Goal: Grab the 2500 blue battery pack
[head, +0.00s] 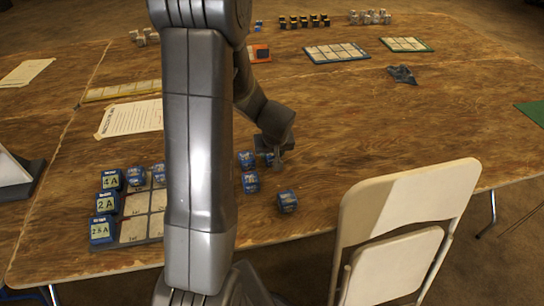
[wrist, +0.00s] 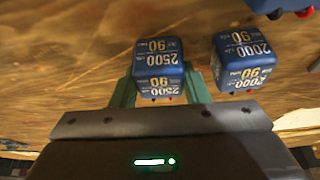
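The 2500 blue battery pack (wrist: 158,62) is a blue cube with white "2500" and yellow "90" print, in the middle of the wrist view. My gripper (wrist: 160,88) has its two teal fingers apart, one to each side of the pack's near part. I see a gap beside the pack, so the fingers look open. A similar pack marked 2000 (wrist: 243,60) stands just right of the right finger. In the head view my gripper (head: 274,157) is low over the table among several blue packs; their print is too small to read there.
Other blue packs stand nearby on the wooden table (head: 390,130), including one (head: 287,201) to the right and one (head: 250,182) in front. A gridded tray (head: 142,228) with labelled blue blocks lies left, partly behind my arm. A folding chair (head: 405,215) stands at the front right.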

